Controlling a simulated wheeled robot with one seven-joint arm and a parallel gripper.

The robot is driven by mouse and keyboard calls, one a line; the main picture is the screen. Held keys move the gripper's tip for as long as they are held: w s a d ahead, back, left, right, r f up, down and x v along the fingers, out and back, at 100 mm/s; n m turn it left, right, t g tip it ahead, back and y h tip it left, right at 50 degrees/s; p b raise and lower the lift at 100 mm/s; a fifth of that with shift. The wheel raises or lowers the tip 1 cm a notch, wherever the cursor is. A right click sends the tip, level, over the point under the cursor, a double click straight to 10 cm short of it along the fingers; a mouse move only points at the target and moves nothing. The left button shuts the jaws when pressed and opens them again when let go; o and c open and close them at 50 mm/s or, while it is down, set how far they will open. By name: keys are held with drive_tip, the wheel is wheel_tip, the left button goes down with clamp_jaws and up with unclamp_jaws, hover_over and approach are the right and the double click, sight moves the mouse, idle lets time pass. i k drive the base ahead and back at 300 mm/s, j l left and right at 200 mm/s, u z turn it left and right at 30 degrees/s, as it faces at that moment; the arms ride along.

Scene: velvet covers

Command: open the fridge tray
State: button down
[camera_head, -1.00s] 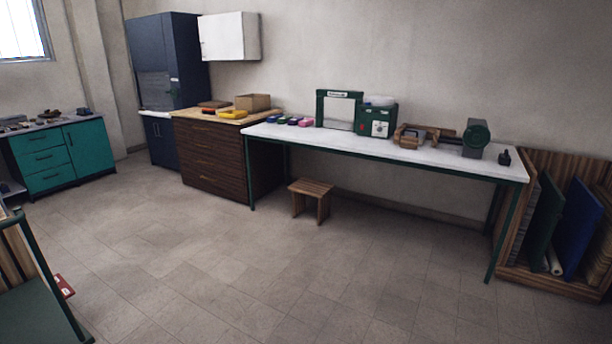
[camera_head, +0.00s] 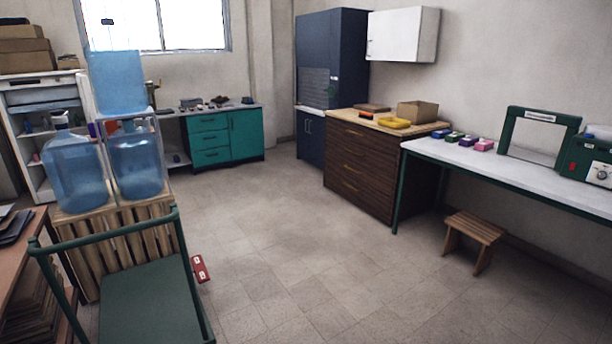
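A white open-fronted fridge (camera_head: 42,88) stands at the far left of the head view, below stacked boxes. Bottles and small items sit on its shelves. A bluish tray or drawer band shows near its top (camera_head: 40,104); I cannot tell whether it is open. Blue water jugs hide the fridge's lower and right parts. My gripper does not show in this view.
Water jugs (camera_head: 78,172) stand on a wooden crate (camera_head: 130,240) before the fridge. A green trolley (camera_head: 150,300) is at front left, with a red object (camera_head: 201,269) beside it on the floor. A stool (camera_head: 474,236) stands at right. The middle floor (camera_head: 270,210) is clear.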

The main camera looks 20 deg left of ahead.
sight(17, 108)
drive_tip(key=i+u, duration=0.45)
drive_tip(key=i, duration=0.65)
drive_tip(key=i+l, duration=0.15)
drive_tip(key=i, duration=1)
drive_tip(key=i+l, duration=0.1)
drive_tip(key=i, duration=1.05)
drive_tip(key=i+j+u, duration=0.1)
drive_tip(key=i+u, duration=0.2)
drive_tip(key=i, duration=0.75)
drive_tip(key=i+l+u, duration=0.15)
drive_tip(key=i+u, duration=0.2)
drive_tip(key=i, duration=0.7)
drive_tip(key=i+u, duration=0.15)
drive_tip(key=i, duration=0.8)
drive_tip(key=i+l+u, duration=0.2)
drive_tip(key=i, duration=0.8)
drive_tip(key=i+u, duration=0.2)
drive_tip(key=i, duration=0.35)
drive_tip(key=i+u, duration=0.2)
drive_tip(key=i, duration=0.4)
drive_tip(key=i+l+u, duration=0.2)
drive_tip(key=i, duration=0.35)
drive_tip(key=i+j+u, duration=0.15)
drive_tip(key=i+u, duration=0.9)
drive_tip(key=i+l+u, duration=0.25)
drive_tip(key=i+l, duration=0.6)
drive_tip(key=i+l+u, duration=0.2)
drive_tip(key=i+l, duration=0.8)
